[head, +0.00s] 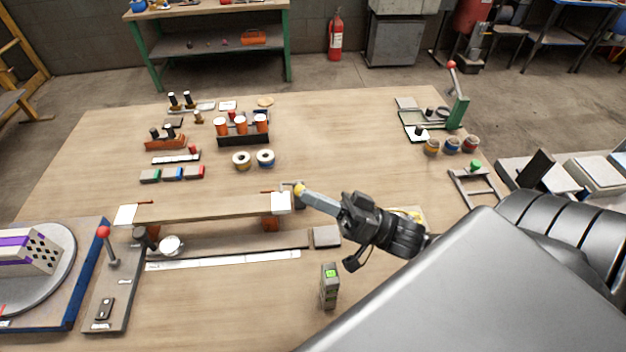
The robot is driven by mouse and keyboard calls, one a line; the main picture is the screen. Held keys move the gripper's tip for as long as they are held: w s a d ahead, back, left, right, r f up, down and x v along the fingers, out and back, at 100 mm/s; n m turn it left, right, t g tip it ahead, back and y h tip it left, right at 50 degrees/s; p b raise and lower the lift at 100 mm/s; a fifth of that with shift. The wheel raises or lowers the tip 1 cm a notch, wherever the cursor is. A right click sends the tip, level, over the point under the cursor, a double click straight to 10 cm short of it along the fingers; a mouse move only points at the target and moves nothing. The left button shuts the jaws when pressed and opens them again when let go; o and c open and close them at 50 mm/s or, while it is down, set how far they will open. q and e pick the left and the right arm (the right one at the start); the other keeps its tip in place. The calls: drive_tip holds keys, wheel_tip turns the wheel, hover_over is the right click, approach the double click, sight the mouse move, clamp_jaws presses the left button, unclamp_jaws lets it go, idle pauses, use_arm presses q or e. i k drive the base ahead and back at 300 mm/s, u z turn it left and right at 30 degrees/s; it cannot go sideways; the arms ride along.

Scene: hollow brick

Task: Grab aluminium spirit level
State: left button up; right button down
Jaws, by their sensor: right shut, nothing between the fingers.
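A small grey block (329,287) with bright green windows stands upright on the table, front centre; it looks like the aluminium spirit level, though it is too small to be sure. My left gripper is out of view.
The plank (205,209) spans the centre-left, with a white strip (225,260) in front. A lever plate (118,285) and blue turntable base (85,285) are at left. Spools (265,158) and a rack of orange-topped items (243,139) stand behind. Table around the block is clear.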

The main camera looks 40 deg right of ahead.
sight(330, 283)
drive_tip(key=k, duration=1.5)
